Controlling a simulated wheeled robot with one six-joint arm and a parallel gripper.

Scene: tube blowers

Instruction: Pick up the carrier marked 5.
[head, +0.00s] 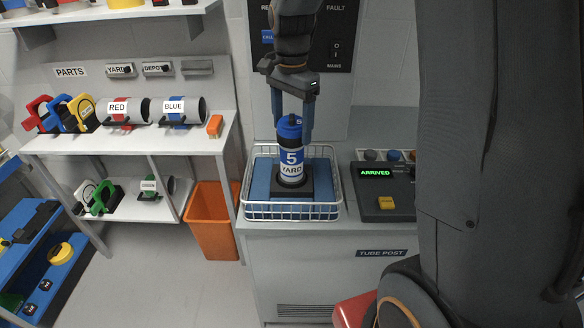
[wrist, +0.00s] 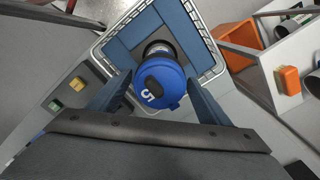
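The carrier marked 5 (head: 291,158) is a dark tube with a blue cap and a blue-and-white label reading 5 YARD. It stands upright in a dark holder on the blue pad of the wire basket (head: 292,211). My gripper (head: 292,137) points down from above, with one blue finger on each side of the carrier's upper part. In the wrist view the blue cap (wrist: 160,88) with a white 5 lies between the fingers (wrist: 159,80). Narrow gaps seem to show beside the cap, so the gripper looks open.
The basket sits on the grey tube post counter. A panel reading ARRIVED (head: 376,173) with a yellow button (head: 386,203) is right of it. An orange bin (head: 212,222) stands left of the counter. Shelves hold carriers marked RED (head: 119,108) and BLUE (head: 176,107).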

